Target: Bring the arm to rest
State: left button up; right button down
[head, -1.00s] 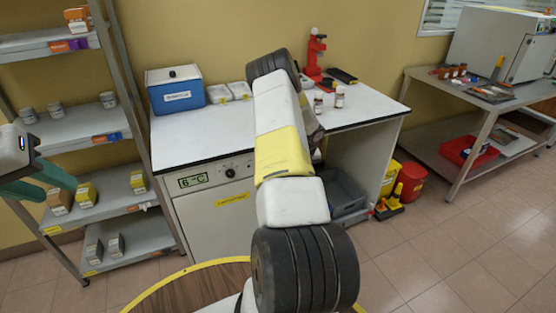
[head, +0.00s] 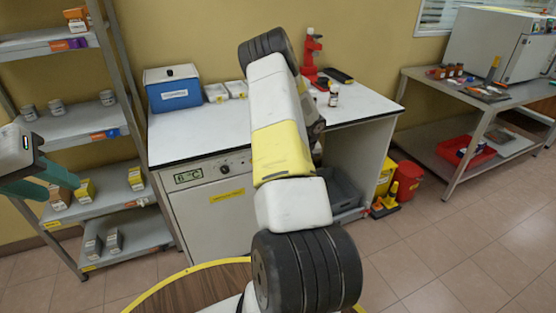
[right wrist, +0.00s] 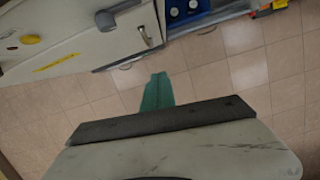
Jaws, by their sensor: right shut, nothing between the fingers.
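My right arm (head: 284,150) rises through the middle of the head view, in front of the white counter. Its gripper is hidden behind the arm there. In the right wrist view the right gripper (right wrist: 157,92) shows its teal fingers pressed together and empty, above the tiled floor. My left gripper (head: 42,184) is at the left edge of the head view, in front of the shelf rack. Its two teal fingers look spread apart, with nothing seen between them.
A shelf rack (head: 75,122) stands at left, a side table (head: 455,82) at right. A round wooden table (head: 190,295) is in front.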

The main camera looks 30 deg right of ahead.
jog(key=w+a+r+m+t+h, duration=0.1)
jog(key=w+a+r+m+t, duration=0.2)
jog(key=r, duration=0.7)
jog(key=w+r+m+t+h, duration=0.1)
jog(key=w+r+m+t, duration=0.3)
jog(key=r, duration=0.6)
jog(key=s+a+r+m+h, duration=0.1)
jog(key=s+a+r+m, duration=0.15)
jog(key=r+m, duration=0.3)
jog(key=s+a+r+m, duration=0.1)
jog(key=a+r+m, duration=0.2)
jog(key=r+m, duration=0.3)
jog(key=s+a+r+m+g, duration=0.1)
jog(key=s+a+r+m, duration=0.6)
jog(key=s+a, duration=0.15)
jog(key=s+a+m+g+y, duration=0.2)
jog(key=s+a+m+y, duration=0.3)
jog(key=s+a, duration=1.3)
jog(key=s+m, duration=0.2)
jog(key=s, duration=0.1)
jog(key=shift+s+a+r+m+g+y, duration=0.2)
jog(key=shift+m+g+y, duration=0.1)
jog(key=shift+m+y, duration=0.1)
jog(key=shift+w, duration=0.1)
